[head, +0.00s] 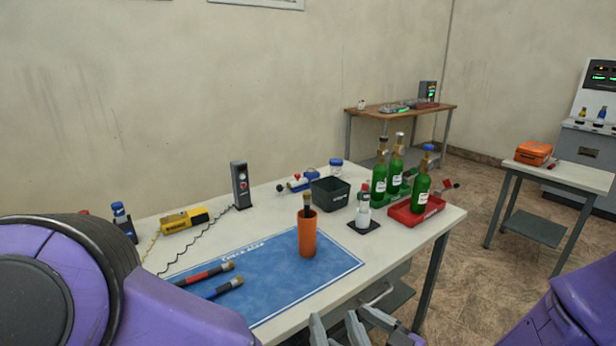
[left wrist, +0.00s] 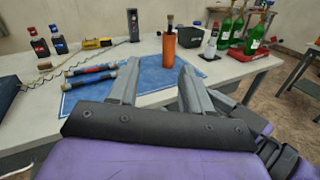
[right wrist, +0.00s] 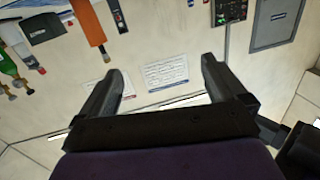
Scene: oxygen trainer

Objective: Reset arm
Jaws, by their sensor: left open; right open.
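My left gripper (left wrist: 158,66) is open and empty in the left wrist view, its two grey fingers spread at the table's front edge, short of the blue mat (left wrist: 150,78). My right gripper (right wrist: 162,68) is open in the right wrist view, with nothing between its fingers. Grey finger parts show at the bottom of the head view; I cannot tell for sure which arm each belongs to. An orange cup (head: 307,236) with a brass-ended tool in it stands on the mat. Two brass-ended rods, one red and black (head: 206,273) and one blue (head: 222,287), lie on the mat.
On the white table (head: 285,197) are green bottles (head: 421,193) at a red tray (head: 404,215), a black bin (head: 330,193), a white bottle (head: 363,207), a yellow device (head: 184,221) and a black upright device (head: 240,185). A side table with an orange case (head: 533,152) stands right.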

